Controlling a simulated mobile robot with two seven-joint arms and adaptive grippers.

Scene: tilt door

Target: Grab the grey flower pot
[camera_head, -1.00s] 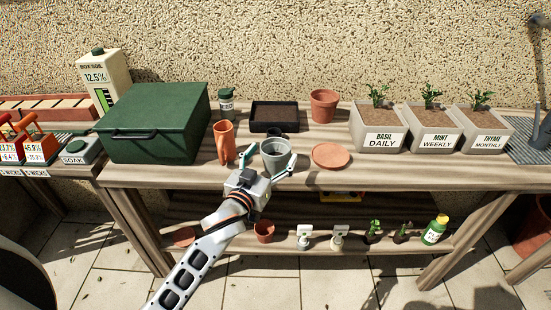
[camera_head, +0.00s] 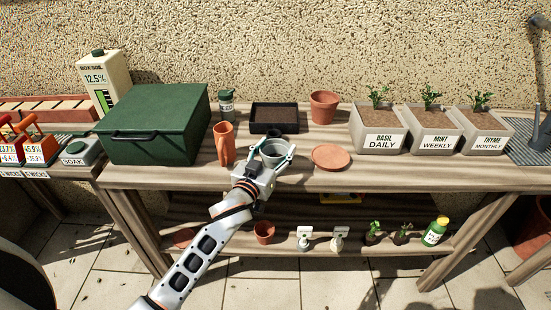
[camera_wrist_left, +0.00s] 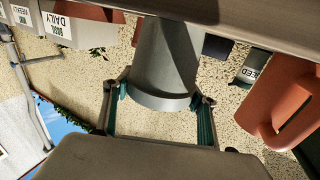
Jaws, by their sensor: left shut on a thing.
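The grey flower pot (camera_head: 274,150) stands upright on the wooden bench near its front edge. My left gripper (camera_head: 273,157) reaches in from the front and is shut on the pot, with a finger on either side of it. In the left wrist view the grey pot (camera_wrist_left: 163,70) shows between the two teal-padded fingers (camera_wrist_left: 160,110), its rim toward the camera. The gripper body hides the pot's lower front in the head view. My right gripper is not in view.
An orange jug (camera_head: 225,144) stands close left of the pot, a terracotta saucer (camera_head: 331,157) close right. Behind are a black tray (camera_head: 274,128) and a terracotta pot (camera_head: 324,106). A green box (camera_head: 155,125) is at left; labelled planters (camera_head: 378,140) stand right.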

